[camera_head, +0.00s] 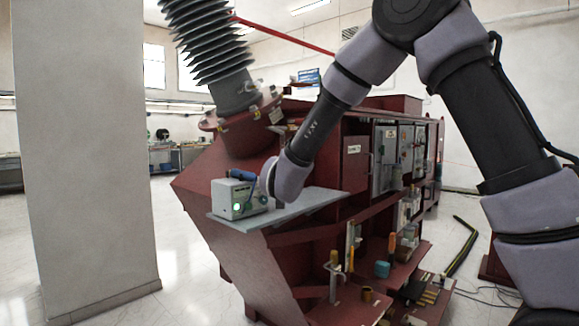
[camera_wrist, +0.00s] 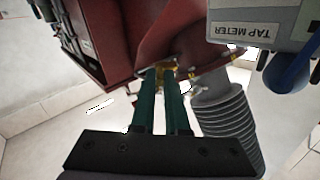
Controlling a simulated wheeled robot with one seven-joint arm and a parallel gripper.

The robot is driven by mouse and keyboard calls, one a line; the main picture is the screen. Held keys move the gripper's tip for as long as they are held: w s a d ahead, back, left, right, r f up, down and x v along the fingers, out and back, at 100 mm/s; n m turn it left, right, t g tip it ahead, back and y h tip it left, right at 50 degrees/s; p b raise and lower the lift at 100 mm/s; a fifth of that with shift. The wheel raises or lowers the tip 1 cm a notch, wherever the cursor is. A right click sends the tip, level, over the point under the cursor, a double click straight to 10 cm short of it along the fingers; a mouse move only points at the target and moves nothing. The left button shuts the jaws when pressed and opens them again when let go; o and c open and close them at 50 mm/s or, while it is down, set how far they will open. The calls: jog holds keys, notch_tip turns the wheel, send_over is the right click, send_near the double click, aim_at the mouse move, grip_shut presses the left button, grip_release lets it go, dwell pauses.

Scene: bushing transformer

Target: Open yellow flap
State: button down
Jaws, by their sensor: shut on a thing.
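A small yellow piece (camera_wrist: 168,67), which looks like the yellow flap, shows at my fingertips in the wrist view. It sits against the dark red transformer body. My gripper (camera_wrist: 162,78) has two long green fingers, close together with their tips at this yellow piece, shut on it. The fingers cover part of it, so how far it is open cannot be told. In the head view my forearm reaches down to the transformer (camera_head: 235,175), beside the tap meter, and my gripper is hidden there. Small yellow parts show near the bushing's base, but I cannot tell which is the flap.
The grey tap meter (camera_head: 238,199) with a blue handle stands on a grey shelf (camera_head: 310,203), close to my wrist; it also shows in the wrist view (camera_wrist: 262,27). Tools stand on lower red shelves (camera_head: 335,290). A pale column (camera_head: 85,150) is at left.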

jog(key=shift+s+a+r+m+g+h, duration=0.1)
jog(key=shift+a+m+g+h, duration=0.4)
jog(key=shift+m+h, duration=0.85)
jog(key=shift+s+a+m+g+h, duration=0.15)
jog(key=shift+a+m+h, duration=0.65)
jog(key=shift+h, duration=1.1)
jog(key=shift+a+r+m+g+h, duration=0.1)
jog(key=shift+a+m+g+h, duration=0.4)
jog(key=shift+m+h, duration=0.85)
jog(key=shift+a+h, duration=0.15)
jog(key=shift+h, duration=0.25)
jog(key=c, duration=0.9)
grip_release()
jog(key=shift+f, duration=0.1)
jog(key=v, duration=1)
jog(key=shift+s+a+f, duration=0.1)
jog(key=shift+s+a, duration=0.05)
jog(key=shift+s, duration=0.25)
